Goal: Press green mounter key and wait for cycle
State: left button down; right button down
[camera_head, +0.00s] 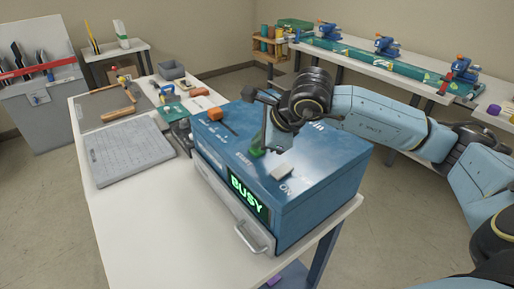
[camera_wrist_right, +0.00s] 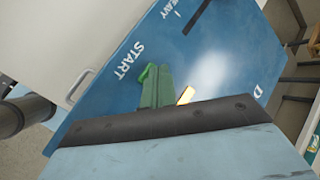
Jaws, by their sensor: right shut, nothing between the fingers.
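The blue mounter (camera_head: 305,205) stands on the white table, and its front display (camera_head: 249,197) reads BUSY in green letters. The green key (camera_head: 257,152) is on its top, beside the word START in the right wrist view. My right gripper (camera_head: 264,143) is shut and empty, pointing down at the key. In the right wrist view its fingertips (camera_wrist_right: 157,85) are at the key and partly cover it. I cannot tell whether the key is pressed down. My left gripper is not in view.
A dark lever (camera_head: 222,126) and a pale block (camera_head: 282,171) are also on the mounter's top. A grey cutting mat (camera_head: 128,150) lies to the left on the white table (camera_head: 148,230). A bench with blue devices (camera_head: 386,46) stands behind.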

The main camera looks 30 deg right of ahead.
dwell(0.4)
jog(key=shift+r+p, duration=0.4)
jog(key=shift+r, duration=0.45)
jog(key=shift+r, duration=0.1)
jog(key=shift+r+p, duration=1.4)
jog(key=shift+r, duration=1.05)
jog(key=shift+f, duration=0.1)
